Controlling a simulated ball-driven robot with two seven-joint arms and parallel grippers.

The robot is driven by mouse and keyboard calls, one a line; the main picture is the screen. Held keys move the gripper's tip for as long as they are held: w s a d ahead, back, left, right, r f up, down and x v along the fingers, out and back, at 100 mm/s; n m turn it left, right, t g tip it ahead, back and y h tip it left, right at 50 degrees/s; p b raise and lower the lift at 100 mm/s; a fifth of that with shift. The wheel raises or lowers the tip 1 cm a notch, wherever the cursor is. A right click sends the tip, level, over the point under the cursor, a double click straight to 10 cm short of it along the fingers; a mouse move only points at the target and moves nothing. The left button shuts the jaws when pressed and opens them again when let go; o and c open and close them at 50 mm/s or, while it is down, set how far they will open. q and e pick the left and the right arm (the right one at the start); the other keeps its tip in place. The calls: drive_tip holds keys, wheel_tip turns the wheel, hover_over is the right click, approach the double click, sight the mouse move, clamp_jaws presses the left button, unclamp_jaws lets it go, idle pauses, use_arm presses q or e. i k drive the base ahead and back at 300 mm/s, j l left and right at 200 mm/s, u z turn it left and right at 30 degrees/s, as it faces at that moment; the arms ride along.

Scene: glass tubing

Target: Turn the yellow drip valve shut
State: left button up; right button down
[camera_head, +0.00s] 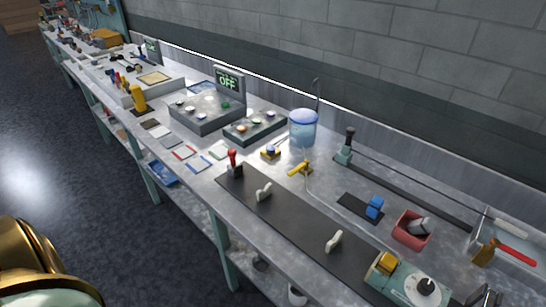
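The yellow drip valve (300,169) is on the metal workbench, right of the picture's middle. It sits on a thin clear tube in front of a clear container with a blue top (303,128). Its yellow handle looks roughly crosswise in the picture, but it is too small to tell whether the valve is open or shut. Neither of my grippers shows in the view, and nothing touches the valve.
A dark strip with a red lever (233,160) and pale levers runs along the front. A blue block (374,207) and a red bin (411,230) lie to the right.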

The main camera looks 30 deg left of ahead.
sight(305, 165)
drive_tip(key=u, duration=0.8)
